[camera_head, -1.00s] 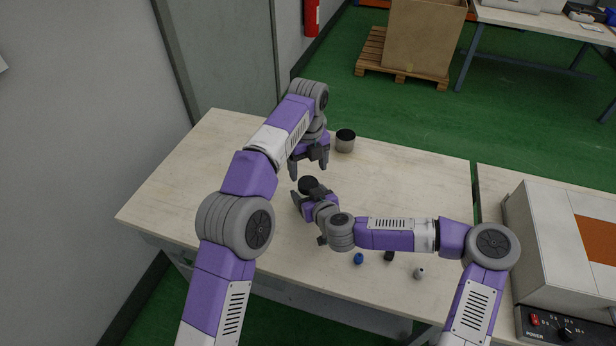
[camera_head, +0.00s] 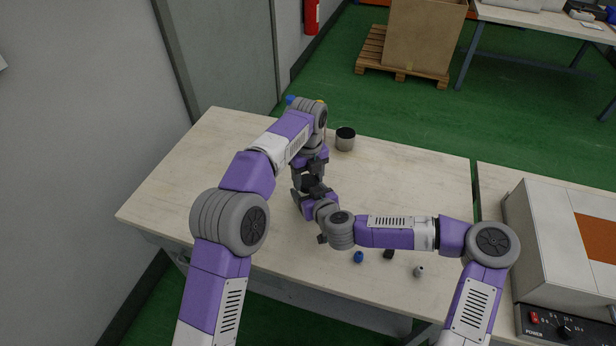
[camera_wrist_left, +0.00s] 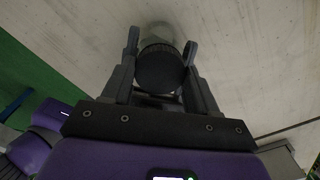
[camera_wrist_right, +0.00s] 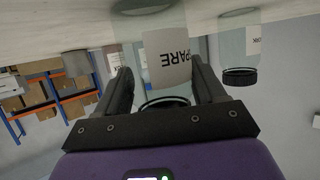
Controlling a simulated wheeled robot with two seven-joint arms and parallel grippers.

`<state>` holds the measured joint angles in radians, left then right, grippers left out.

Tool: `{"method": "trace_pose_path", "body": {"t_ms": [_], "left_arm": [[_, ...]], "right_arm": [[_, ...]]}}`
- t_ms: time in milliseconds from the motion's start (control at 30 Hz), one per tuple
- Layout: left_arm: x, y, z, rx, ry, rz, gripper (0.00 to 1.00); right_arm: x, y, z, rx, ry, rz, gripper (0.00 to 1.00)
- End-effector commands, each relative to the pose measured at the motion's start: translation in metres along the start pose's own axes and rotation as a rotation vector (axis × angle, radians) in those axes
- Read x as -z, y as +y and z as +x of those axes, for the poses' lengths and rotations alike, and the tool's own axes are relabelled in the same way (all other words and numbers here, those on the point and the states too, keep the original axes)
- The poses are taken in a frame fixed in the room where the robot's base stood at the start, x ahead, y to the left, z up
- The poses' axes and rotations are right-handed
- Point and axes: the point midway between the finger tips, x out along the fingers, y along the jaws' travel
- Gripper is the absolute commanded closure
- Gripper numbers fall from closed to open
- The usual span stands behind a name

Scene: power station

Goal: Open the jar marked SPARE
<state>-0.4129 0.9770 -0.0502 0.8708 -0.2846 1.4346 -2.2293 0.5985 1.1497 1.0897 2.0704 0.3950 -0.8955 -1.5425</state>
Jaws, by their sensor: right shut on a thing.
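The jar marked SPARE shows its white label (camera_wrist_right: 167,57) between the fingers of my right gripper (camera_wrist_right: 160,80) in the right wrist view, which is upside down. The right gripper is shut on the jar's body. The jar's black lid (camera_wrist_left: 160,70) lies between the fingers of my left gripper (camera_wrist_left: 161,45) in the left wrist view. The left fingers stand apart on both sides of the lid; I cannot tell whether they touch it. In the head view the left gripper (camera_head: 309,168) is directly above the right one, and the arms hide most of the jar.
A blue part (camera_head: 358,257), a black part (camera_head: 389,254) and a grey part (camera_head: 419,271) lie near the front edge. Another black-lidded jar (camera_wrist_right: 240,76) shows in the right wrist view. The table's left side is clear.

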Motion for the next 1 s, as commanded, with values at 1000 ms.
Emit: {"method": "trace_pose_path", "body": {"t_ms": [1000], "left_arm": [[0.0001, 0.0003, -0.0005, -0.001, 0.000, -0.596, 0.79]], "right_arm": [[-0.0010, 0.0008, 0.0003, -0.002, -0.002, 0.002, 1.00]]}}
